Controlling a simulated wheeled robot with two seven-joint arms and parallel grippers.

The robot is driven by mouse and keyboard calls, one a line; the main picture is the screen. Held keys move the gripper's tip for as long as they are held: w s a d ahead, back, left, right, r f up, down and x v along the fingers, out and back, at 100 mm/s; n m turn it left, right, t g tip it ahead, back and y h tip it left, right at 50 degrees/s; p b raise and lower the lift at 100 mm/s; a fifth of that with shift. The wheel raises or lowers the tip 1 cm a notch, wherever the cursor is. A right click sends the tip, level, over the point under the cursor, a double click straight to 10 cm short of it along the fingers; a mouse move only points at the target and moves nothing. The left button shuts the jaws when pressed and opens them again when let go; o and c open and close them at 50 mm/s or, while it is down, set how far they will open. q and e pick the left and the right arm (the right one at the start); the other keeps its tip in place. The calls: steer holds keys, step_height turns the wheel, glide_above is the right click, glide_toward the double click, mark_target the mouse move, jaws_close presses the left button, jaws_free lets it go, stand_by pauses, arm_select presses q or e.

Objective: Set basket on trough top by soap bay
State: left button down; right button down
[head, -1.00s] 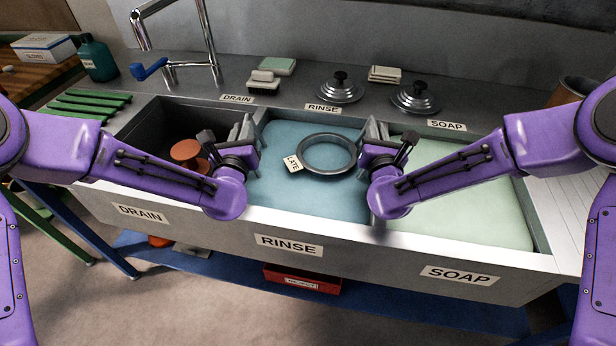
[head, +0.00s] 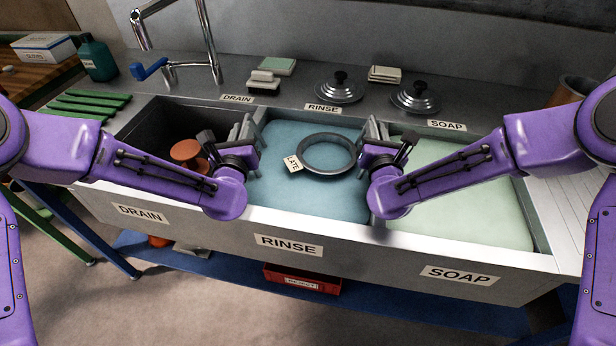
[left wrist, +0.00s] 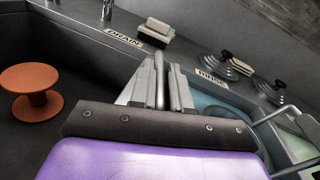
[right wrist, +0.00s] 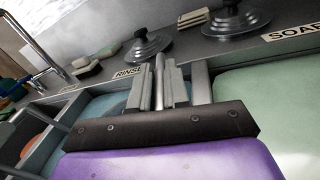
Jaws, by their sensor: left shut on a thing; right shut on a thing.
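My left gripper (head: 246,132) is shut at the wall between the drain and rinse bays. My right gripper (head: 376,134) is shut at the wall between the rinse and soap bays. In the left wrist view a thin grey upright piece (left wrist: 159,72) is between the fingers, and in the right wrist view another (right wrist: 159,72); I take these for the basket's two handles. A round grey rim (head: 347,167) with a LATE tag (head: 293,163) shows in the blue rinse bay. The trough top beside the SOAP label (head: 446,126) is at the right.
Two lids (head: 339,88) (head: 416,97), a brush (head: 263,82), a green sponge (head: 277,66) and a pale stack (head: 384,74) lie on the back ledge. A tap (head: 207,45) rises at the left. An orange spool (head: 186,151) is in the drain bay. The soap bay (head: 455,195) holds pale green liquid.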

arm_select(q)
steer(key=shift+w+a+r, duration=0.1)
steer(key=shift+a, duration=0.15)
arm_select(e)
steer(key=shift+d+r, duration=0.1)
steer(key=shift+d, duration=0.15)
